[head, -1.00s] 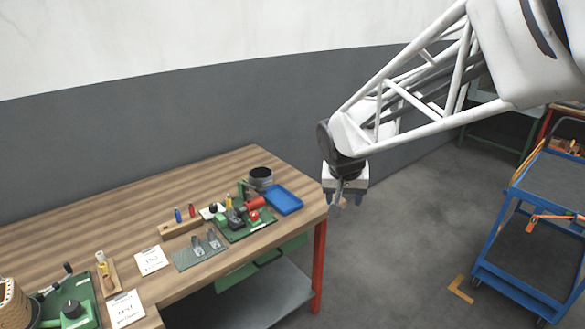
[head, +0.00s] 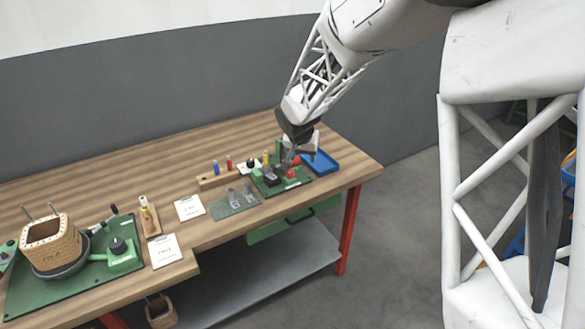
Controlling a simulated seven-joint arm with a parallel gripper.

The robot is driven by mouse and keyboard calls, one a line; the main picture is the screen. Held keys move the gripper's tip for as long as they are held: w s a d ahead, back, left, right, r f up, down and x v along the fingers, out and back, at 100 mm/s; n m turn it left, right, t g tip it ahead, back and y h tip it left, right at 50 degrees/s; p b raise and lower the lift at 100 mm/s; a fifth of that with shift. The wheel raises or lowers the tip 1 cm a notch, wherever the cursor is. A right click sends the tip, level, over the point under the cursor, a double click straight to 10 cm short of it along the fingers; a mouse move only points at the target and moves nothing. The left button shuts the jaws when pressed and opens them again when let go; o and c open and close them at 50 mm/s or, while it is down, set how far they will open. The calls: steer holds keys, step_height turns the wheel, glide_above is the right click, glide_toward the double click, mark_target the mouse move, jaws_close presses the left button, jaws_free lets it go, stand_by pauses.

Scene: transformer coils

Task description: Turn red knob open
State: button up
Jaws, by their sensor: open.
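A small green fixture (head: 272,186) stands on the wooden workbench at its far right end. A small red part (head: 291,174), which looks like the red knob, shows at the right side of this fixture. My gripper (head: 287,163) is just above and behind the red part, pointing down at the fixture. Its fingers are small in the picture and stand apart. It covers part of the fixture. I cannot tell whether the fingers touch the red part.
A blue tray (head: 322,163) lies right of the fixture. A wooden block with blue and red pegs (head: 215,180) and a grey-green plate with metal parts (head: 234,203) lie to its left. White cards (head: 188,207) and a larger green machine base (head: 65,285) with a wicker-like basket are farther left.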

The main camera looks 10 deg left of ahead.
glide_toward(290, 172)
steer(key=f, duration=0.1)
steer(key=shift+w+f, duration=0.2)
steer(key=shift+w, duration=0.1)
steer(key=shift+f, duration=0.15)
steer(key=shift+x, duration=3.75)
steer(key=shift+w+a, duration=0.1)
steer(key=c, duration=0.9)
